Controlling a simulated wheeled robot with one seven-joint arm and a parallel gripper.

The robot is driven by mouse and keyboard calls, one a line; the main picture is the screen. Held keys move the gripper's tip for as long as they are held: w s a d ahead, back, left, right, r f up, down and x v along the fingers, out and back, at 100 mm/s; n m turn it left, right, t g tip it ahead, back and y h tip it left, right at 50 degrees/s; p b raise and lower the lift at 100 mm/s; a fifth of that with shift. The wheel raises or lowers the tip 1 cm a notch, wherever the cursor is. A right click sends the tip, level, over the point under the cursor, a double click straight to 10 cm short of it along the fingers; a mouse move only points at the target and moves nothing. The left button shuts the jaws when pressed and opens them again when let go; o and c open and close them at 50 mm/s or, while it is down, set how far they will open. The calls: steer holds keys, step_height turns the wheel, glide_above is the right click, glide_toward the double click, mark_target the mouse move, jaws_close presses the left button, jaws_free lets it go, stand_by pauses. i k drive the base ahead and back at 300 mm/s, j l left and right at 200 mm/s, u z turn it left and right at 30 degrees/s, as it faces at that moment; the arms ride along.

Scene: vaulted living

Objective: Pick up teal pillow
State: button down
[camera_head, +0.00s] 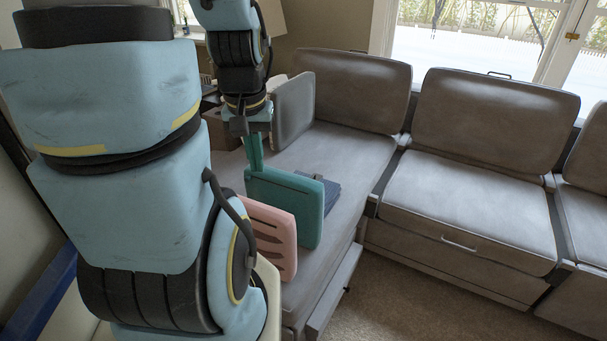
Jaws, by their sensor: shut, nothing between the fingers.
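The teal pillow (285,205) stands on edge on the brown sofa seat (338,150), just behind a pink pillow (269,238). My gripper (256,168) points down, with its shut fingers at the upper left edge of the teal pillow. Nothing is held between the fingers. I cannot tell whether the fingertips touch the pillow or are just behind or above it. The pillow's lower left part is hidden behind the pink pillow and my arm.
A dark blue folded item (326,190) lies on the seat behind the teal pillow. A grey cushion (293,108) leans at the back left. More sofa sections (468,205) stand to the right. Carpet (400,300) is clear at the front right.

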mark_target(302, 197)
steer(key=k+l+u, duration=0.2)
steer(key=l+u, duration=0.35)
steer(key=k+l+u, duration=0.15)
steer(key=l+u, duration=0.15)
steer(key=l, duration=0.2)
steer(key=k+l+u, duration=0.15)
steer(key=l+u, duration=0.2)
steer(key=k+l+u, duration=0.2)
steer(key=l+u, duration=0.15)
steer(key=k+l+u, duration=0.3)
steer(key=i+l+u, duration=0.3)
steer(key=k+l, duration=0.05)
steer(key=k, duration=0.05)
